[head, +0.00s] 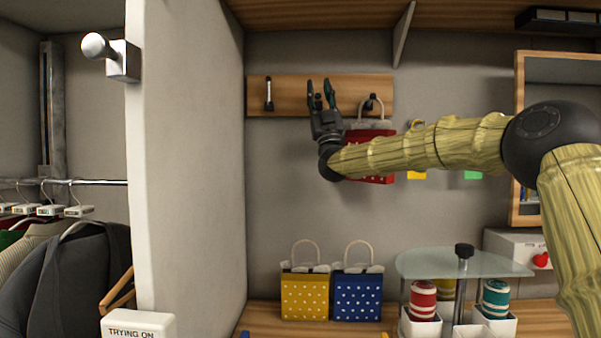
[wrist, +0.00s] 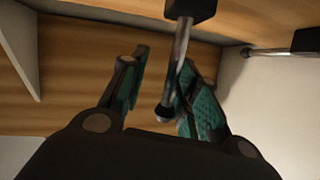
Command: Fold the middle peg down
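The wooden peg rail (head: 290,84) is fixed to the back wall. My gripper (head: 320,92) is raised in front of its middle, fingers up and spread, hiding the middle peg in the head view. In the wrist view, a metal peg (wrist: 180,58), apparently the middle one, runs from a dark mount down between my open fingers (wrist: 165,85). Its round tip is nearer the right finger; I cannot tell if they touch. The left peg (head: 268,94) is bare. A red dotted bag (head: 371,177) hangs from the right peg (head: 370,102), partly behind my arm.
A white partition (head: 190,160) stands left of the rail. Yellow (head: 305,297) and blue (head: 357,298) bags stand on the shelf below, beside a glass-topped stand (head: 460,263). A wooden shelf (head: 330,13) with a bracket (head: 403,35) is overhead. Another peg (wrist: 275,53) shows in the wrist view.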

